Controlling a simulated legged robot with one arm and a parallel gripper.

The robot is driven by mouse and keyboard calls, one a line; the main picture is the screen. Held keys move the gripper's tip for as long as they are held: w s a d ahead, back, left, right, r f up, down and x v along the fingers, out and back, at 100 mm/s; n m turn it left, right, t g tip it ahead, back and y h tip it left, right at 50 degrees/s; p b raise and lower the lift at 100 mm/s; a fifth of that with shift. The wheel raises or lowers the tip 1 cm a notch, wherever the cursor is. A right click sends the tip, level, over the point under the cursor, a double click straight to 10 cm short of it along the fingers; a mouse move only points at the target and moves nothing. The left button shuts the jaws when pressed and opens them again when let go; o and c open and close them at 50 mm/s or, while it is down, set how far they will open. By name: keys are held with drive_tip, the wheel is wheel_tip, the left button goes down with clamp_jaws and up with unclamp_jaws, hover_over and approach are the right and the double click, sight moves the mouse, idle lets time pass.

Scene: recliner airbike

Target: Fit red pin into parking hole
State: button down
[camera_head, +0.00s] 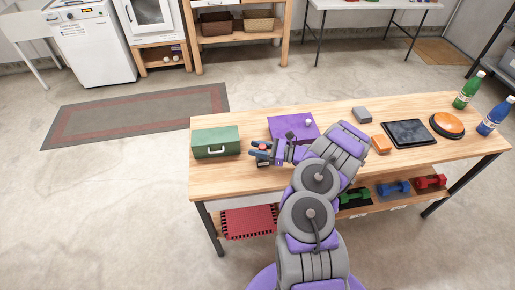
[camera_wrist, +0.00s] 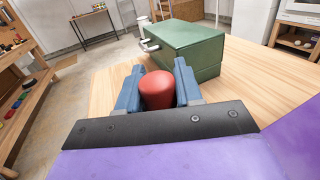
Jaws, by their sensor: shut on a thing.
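My gripper (camera_wrist: 158,86) has blue fingers shut on the red pin (camera_wrist: 157,92), whose rounded red top shows between them in the wrist view. In the head view my gripper (camera_head: 261,152) is over the table's near left part, just right of the green box (camera_head: 210,148). The pin is too small there to make out well. The green box (camera_wrist: 190,42), with a pale handle, lies beyond the fingers in the wrist view, apart from them. The pin's lower end is hidden. I cannot make out the parking hole in either view.
A purple block (camera_head: 285,123) lies on the wooden table (camera_head: 240,178) behind my gripper. To the right are a grey block (camera_head: 362,115), an orange block (camera_head: 381,144), a black tablet (camera_head: 408,133), an orange-topped disc (camera_head: 447,125) and two bottles (camera_head: 467,90). Bare wood lies around the green box.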

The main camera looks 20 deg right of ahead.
drive_tip(key=shift+f+b, duration=0.35)
drive_tip(key=shift+f, duration=0.3)
drive_tip(key=c, duration=0.7)
unclamp_jaws()
drive_tip(key=shift+o, duration=0.2)
drive_tip(key=p+v, duration=0.3)
drive_tip(key=v, duration=1.4)
drive_tip(key=shift+s+d+f, duration=0.1)
drive_tip(key=shift+s+d, duration=0.05)
